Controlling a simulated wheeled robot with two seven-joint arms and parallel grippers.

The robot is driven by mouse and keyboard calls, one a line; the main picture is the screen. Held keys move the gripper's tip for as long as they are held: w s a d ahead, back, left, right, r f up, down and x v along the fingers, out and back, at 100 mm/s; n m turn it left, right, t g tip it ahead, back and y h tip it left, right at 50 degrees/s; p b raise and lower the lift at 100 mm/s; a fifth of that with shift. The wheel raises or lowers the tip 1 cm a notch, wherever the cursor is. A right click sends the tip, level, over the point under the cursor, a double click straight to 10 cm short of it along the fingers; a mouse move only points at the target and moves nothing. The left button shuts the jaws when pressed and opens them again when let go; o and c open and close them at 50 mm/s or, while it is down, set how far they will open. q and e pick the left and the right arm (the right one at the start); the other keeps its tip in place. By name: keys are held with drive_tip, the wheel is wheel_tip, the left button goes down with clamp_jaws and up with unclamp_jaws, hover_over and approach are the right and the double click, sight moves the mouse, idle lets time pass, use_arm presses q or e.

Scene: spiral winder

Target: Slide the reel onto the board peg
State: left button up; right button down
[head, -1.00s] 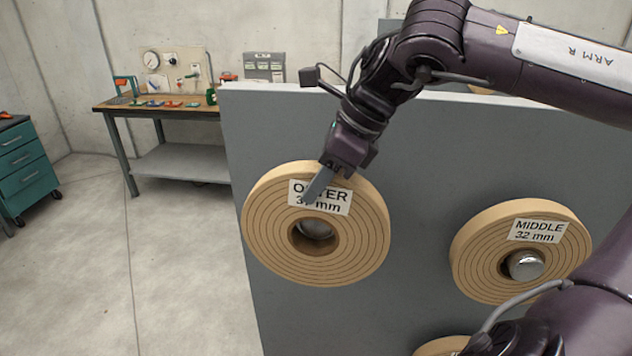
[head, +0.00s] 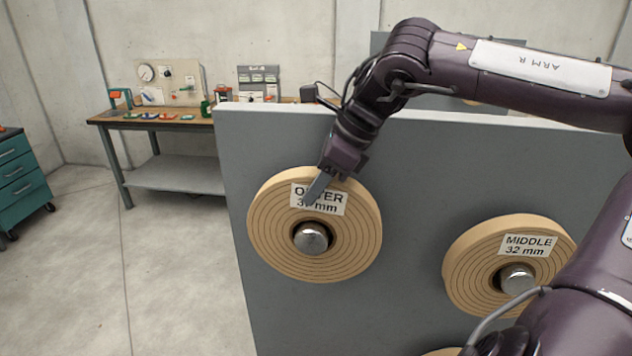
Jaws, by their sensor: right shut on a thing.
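The reel (head: 270,232) is a wide, pale wooden disc with ring grooves and a label reading "OUTER", its size partly covered by my finger. It faces me upright, in front of the grey board (head: 410,170). My right gripper (head: 318,187) reaches down from above and is shut on the reel's upper part, a finger lying across the label. The round metal end of the board peg (head: 312,238) shows in the reel's centre hole, with a dark gap around part of it. The reel's back is hidden, so I cannot tell whether it touches the board. My left gripper is out of view.
A second reel (head: 465,262), labelled "MIDDLE 32 mm", sits on its own peg (head: 517,279) at the right. Part of another reel (head: 440,352) shows at the bottom edge. A workbench (head: 150,118) stands behind on the left. The floor left of the board is clear.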

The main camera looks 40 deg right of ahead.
drive_tip(key=shift+r, duration=0.15)
drive_tip(key=c, duration=0.9)
unclamp_jaws()
drive_tip(key=shift+s+f, duration=0.1)
drive_tip(key=shift+f, duration=0.15)
drive_tip(key=shift+d+r, duration=0.15)
drive_tip(key=shift+r, duration=0.15)
drive_tip(key=b+v, duration=0.1)
drive_tip(key=v, duration=0.6)
drive_tip(key=shift+s+r+b, duration=0.1)
drive_tip(key=shift+r+b, duration=0.1)
drive_tip(key=shift+b, duration=0.15)
drive_tip(key=shift+f, duration=0.1)
